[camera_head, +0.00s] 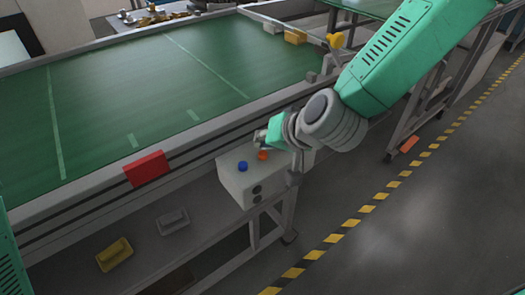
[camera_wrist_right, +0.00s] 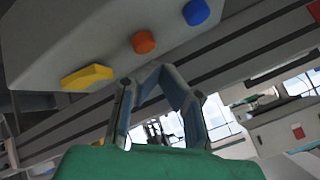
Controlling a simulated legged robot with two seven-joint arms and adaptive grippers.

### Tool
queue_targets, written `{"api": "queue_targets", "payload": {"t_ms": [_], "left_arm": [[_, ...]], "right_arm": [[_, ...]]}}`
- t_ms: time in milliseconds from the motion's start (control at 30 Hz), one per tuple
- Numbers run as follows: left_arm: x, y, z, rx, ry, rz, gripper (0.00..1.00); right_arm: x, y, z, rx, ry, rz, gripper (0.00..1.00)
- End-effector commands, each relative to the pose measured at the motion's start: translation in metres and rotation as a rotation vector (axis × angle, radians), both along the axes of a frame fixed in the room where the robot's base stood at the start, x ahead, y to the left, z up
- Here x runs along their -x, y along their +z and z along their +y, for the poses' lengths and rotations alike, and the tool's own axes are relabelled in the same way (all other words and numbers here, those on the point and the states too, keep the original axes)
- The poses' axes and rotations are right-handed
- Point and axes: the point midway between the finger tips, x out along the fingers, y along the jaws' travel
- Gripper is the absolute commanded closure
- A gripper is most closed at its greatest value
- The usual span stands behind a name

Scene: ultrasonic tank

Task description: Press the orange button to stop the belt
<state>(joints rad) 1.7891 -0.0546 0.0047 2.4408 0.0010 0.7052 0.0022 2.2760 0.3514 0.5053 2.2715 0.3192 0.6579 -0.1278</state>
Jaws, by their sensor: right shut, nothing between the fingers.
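The orange button (camera_head: 262,155) sits on top of a grey control box (camera_head: 235,183) at the side of the belt (camera_head: 120,90). A blue button (camera_head: 243,166) is next to it. My right gripper (camera_head: 259,141) is shut and empty, close to the orange button on the belt side. In the right wrist view the orange button (camera_wrist_right: 144,42) shows just beyond the fingertips (camera_wrist_right: 160,70), with a visible gap in the picture. The blue button (camera_wrist_right: 196,12) and a yellow button (camera_wrist_right: 88,77) lie either side of it. The yellow one is hidden in the head view. My left gripper is out of view.
A red block (camera_head: 147,168) is on the belt's side rail. Yellow (camera_head: 114,254) and grey (camera_head: 172,221) bins lie below it. Metal legs stand under the control box. Open floor with a yellow-black stripe (camera_head: 374,205) is at the right.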

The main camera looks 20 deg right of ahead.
Motion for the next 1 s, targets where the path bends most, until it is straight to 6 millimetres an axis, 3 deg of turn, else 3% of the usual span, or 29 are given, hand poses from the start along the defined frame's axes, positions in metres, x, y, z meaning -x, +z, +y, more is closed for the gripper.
{"api": "queue_targets", "payload": {"t_ms": [500, 1000], "left_arm": [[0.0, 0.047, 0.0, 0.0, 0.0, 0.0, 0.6], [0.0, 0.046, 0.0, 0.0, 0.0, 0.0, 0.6]], "right_arm": [[0.0, 0.05, 0.0, 0.001, 0.002, -0.001, 1.0], [0.0, 0.048, 0.0, 0.001, 0.001, 0.0, 1.0]]}}
